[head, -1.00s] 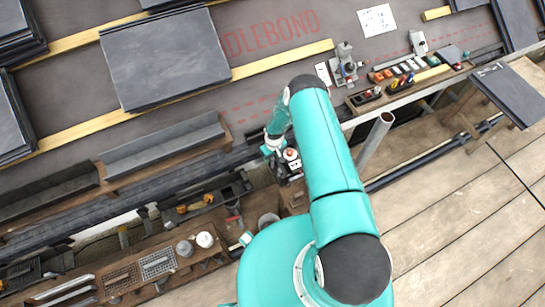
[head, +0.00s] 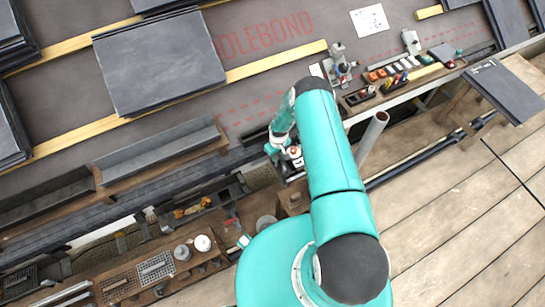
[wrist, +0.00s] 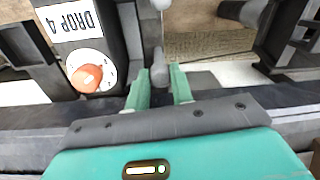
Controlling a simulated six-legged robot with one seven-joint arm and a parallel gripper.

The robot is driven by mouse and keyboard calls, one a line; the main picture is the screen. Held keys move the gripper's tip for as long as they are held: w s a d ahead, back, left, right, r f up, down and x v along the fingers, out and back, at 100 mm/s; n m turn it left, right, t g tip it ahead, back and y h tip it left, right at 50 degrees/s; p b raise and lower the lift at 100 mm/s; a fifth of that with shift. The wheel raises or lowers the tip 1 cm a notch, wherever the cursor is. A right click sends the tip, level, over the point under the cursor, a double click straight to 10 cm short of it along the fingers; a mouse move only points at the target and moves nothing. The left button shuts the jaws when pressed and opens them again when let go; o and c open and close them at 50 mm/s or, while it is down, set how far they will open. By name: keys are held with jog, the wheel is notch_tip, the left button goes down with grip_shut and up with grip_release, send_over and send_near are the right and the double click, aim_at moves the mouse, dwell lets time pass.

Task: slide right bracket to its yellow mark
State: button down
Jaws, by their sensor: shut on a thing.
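In the wrist view my gripper (wrist: 159,92) has its two teal fingers closed on a grey rounded peg (wrist: 159,70), which I take to be part of the right bracket. Beside it on the left is a dark block (wrist: 108,50) with an upside-down "DROP 4" label and a white dial with an orange knob (wrist: 87,78). In the head view my gripper (head: 281,146) is at the eaves edge, partly hidden by my arm, with the dial (head: 294,152) next to it. I cannot make out the yellow mark.
Dark gutter lengths (head: 160,150) lie along the eaves at left. A tool tray (head: 390,78) and a grey clamp-like device (head: 340,65) stand to the right. A grey pipe (head: 372,137) rises beside my arm. Wooden planking (head: 450,220) at lower right is mostly clear.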

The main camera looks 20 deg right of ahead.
jog(key=c, duration=1.2)
grip_release()
jog(key=shift+r, duration=0.15)
notch_tip(320, 180, up, 14)
jog(key=shift+w+d+f, duration=0.15)
jog(key=shift+d+f, duration=0.1)
jog(key=shift+d, duration=0.05)
